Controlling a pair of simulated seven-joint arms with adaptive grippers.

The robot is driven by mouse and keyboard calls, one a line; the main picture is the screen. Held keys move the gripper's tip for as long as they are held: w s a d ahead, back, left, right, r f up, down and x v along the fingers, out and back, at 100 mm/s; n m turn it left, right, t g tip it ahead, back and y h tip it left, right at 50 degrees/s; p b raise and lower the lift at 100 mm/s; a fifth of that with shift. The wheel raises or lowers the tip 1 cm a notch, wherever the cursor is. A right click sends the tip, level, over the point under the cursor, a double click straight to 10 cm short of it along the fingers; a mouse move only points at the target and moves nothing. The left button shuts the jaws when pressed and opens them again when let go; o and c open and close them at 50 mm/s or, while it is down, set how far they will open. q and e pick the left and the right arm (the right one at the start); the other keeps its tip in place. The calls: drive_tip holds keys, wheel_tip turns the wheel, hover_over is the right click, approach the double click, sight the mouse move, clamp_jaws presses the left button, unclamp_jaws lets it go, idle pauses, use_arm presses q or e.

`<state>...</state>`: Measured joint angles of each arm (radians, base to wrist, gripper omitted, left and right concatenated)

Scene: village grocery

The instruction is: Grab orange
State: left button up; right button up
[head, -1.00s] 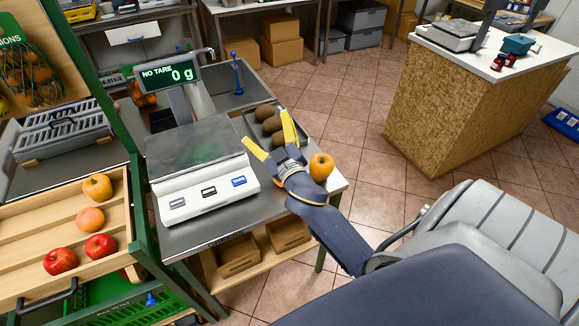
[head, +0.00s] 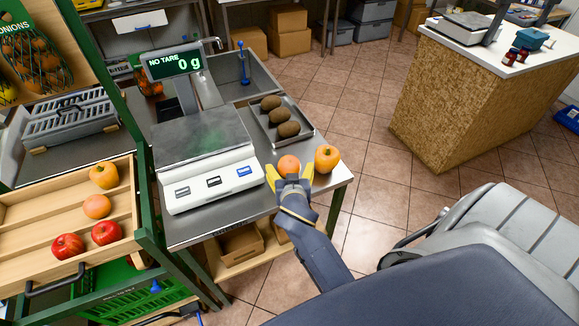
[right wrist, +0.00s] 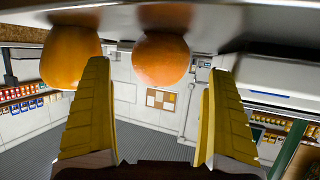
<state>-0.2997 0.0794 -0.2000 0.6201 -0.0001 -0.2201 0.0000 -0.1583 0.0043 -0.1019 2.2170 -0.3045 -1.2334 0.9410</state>
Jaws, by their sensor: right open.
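An orange (head: 289,164) sits on the steel counter in front of the kiwi tray. My right gripper (head: 289,176) is open, with its yellow fingertips on either side of that orange in the head view. In the right wrist view the orange (right wrist: 160,58) shows between the open fingers (right wrist: 162,115), with gaps on both sides, so it is not gripped. Another orange (head: 97,206) lies on the wooden shelf at left. My left gripper is not in view.
A yellow-orange apple (head: 327,158) stands close to the right of the counter orange. A scale (head: 205,150) reading 0 g stands at left. A metal tray (head: 262,128) of brown kiwis lies behind. The counter's right edge (head: 345,185) is near.

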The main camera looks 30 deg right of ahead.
sight(289, 164)
drive_tip(key=shift+x, duration=2.05)
drive_tip(key=shift+r, duration=0.1)
drive_tip(key=c, duration=1.4)
